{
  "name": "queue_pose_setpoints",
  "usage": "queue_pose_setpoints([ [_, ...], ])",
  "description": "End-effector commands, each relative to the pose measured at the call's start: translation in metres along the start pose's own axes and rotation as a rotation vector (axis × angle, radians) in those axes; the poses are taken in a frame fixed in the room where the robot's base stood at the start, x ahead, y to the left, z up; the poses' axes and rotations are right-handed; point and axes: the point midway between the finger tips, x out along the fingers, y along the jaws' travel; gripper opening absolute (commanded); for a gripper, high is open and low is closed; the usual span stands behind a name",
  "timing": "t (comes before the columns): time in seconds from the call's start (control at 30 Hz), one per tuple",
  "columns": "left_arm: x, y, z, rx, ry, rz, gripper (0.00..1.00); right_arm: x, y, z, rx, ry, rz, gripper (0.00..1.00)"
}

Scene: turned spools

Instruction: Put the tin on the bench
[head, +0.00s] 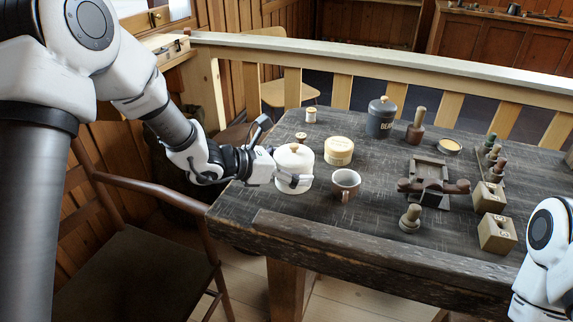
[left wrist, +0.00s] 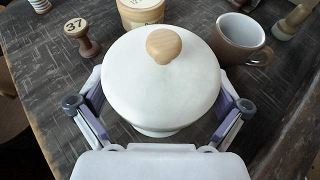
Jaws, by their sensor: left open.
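A white round lidded canister with a wooden knob (head: 294,165) stands upright near the left end of the dark wooden bench (head: 310,219). My left gripper (head: 289,181) is open at this canister, with one finger on each side of it. In the left wrist view the canister (left wrist: 160,85) fills the space between the spread fingers; whether they touch it I cannot tell. A dark lidded tin lettered "BEA" (head: 380,122) stands at the back. A shallow round tin with a yellow top (head: 449,146) lies further right. My right gripper is out of view.
A brown mug (head: 346,185) and a round pale box (head: 338,151) stand close to the canister. Small spools (head: 311,116) stand behind. A wooden vise-like stand (head: 430,178), a peg (head: 410,218) and numbered blocks (head: 497,232) occupy the right. A chair (head: 150,240) stands left.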

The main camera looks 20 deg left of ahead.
Motion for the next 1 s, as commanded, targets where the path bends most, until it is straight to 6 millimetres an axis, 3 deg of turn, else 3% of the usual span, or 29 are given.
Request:
queue_pose_setpoints([
  [0.17,-0.026,0.001,0.003,-0.005,-0.005,0.003,1.0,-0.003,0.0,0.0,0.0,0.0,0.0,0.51],
  [0.4,-0.088,0.001,0.004,-0.006,-0.009,0.002,1.0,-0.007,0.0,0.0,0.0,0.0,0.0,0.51],
  [0.5,-0.106,0.001,0.004,-0.004,-0.006,0.002,1.0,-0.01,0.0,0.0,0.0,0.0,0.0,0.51],
  [0.7,-0.12,0.0,0.002,-0.002,-0.002,0.0,1.0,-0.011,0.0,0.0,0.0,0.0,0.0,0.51],
  [1.0,-0.121,0.0,0.001,0.0,0.0,0.0,1.0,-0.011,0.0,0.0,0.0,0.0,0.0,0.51],
])
